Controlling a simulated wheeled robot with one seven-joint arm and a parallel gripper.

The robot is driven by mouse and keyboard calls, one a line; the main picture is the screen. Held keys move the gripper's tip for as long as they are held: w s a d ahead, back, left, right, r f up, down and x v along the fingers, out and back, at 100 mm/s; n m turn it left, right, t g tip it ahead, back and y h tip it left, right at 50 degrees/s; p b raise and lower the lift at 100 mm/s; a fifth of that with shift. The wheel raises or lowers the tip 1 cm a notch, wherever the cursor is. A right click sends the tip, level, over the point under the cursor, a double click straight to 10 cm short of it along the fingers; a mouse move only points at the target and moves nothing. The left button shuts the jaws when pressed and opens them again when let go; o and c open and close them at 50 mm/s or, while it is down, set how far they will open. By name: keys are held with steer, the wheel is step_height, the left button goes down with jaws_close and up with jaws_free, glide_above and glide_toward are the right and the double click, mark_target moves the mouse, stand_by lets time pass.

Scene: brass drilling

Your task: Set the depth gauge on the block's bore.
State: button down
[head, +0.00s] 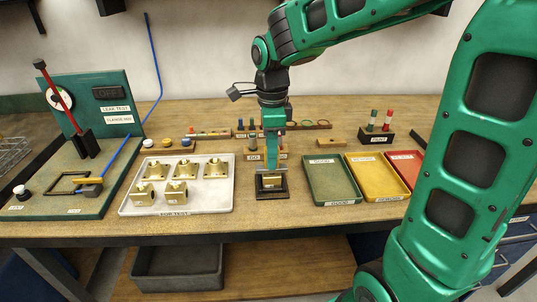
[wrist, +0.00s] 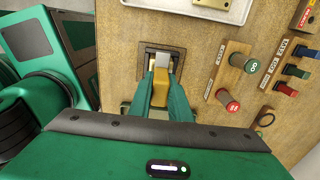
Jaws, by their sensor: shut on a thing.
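A brass block (head: 271,181) sits in a small dark fixture (head: 272,194) at the front middle of the table. My gripper (head: 271,166) points straight down over it. In the wrist view, my gripper (wrist: 161,90) is shut on a brass-coloured body, which looks like the block (wrist: 160,93), at the fixture (wrist: 146,60). The fingers and the wrist hide much of it. The block's bore is not visible. I cannot pick out the depth gauge with certainty. A gauge with a green end (wrist: 251,66) and one with a red end (wrist: 233,107) stand behind the fixture.
A white tray (head: 226,205) with several brass blocks lies left of the fixture. Green (head: 333,202), yellow (head: 393,193) and red trays (head: 420,154) lie to the right. A leak-test stand (head: 60,200) fills the left side. Small tools line the back.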

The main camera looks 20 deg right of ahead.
steer(key=shift+f, duration=0.2)
stand_by(0.6)
steer(key=c, duration=1.2)
jaws_free()
steer(key=shift+r, duration=3.5)
